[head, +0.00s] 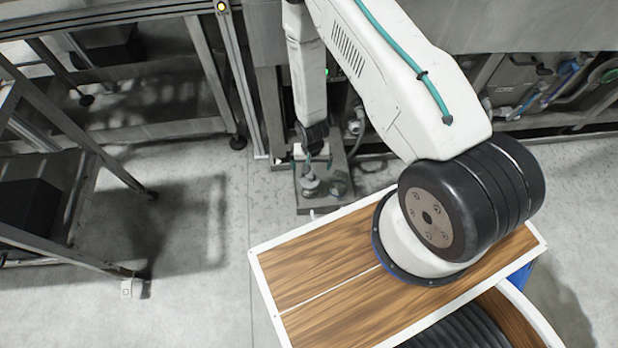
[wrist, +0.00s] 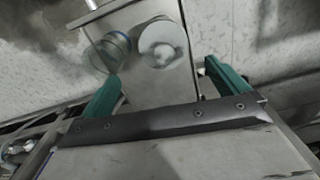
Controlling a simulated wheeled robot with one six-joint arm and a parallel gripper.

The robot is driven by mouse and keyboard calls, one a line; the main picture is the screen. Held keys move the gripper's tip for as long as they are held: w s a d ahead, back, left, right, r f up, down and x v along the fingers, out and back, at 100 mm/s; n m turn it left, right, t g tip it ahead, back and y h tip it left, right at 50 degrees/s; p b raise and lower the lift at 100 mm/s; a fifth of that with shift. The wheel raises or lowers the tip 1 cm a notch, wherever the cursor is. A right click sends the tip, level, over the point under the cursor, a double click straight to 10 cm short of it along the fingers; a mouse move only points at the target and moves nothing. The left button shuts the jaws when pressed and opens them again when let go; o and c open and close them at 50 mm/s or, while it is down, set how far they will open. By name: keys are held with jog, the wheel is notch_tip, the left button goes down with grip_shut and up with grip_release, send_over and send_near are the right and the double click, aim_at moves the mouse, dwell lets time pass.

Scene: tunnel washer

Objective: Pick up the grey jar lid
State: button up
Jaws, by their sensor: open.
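The grey jar lid (wrist: 162,42) appears in the wrist view as a pale round disc with a raised middle. It rests on a narrow metal plate (wrist: 160,86), beside a bluish, glassy round object (wrist: 112,46) that looks like a jar. My gripper (wrist: 161,72) is open, its two green fingers spread wide. The lid lies past the fingertips, roughly in line with the gap, and nothing is held. In the head view my gripper (head: 318,163) hangs over the plate (head: 313,207), close above small round objects that are too small to tell apart surely.
A steel frame rack (head: 75,165) stands on the left, its foot on the grey floor. A metal machine wall (head: 545,30) with pipes and hoses (head: 560,85) runs behind the plate. Open floor (head: 200,250) lies left of my base.

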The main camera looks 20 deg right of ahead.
aim_at(309, 176)
jog(key=f, duration=0.4)
jog(key=a+f, duration=0.1)
jog(key=f, duration=0.2)
jog(key=shift+s, duration=0.1)
jog(key=c, duration=1)
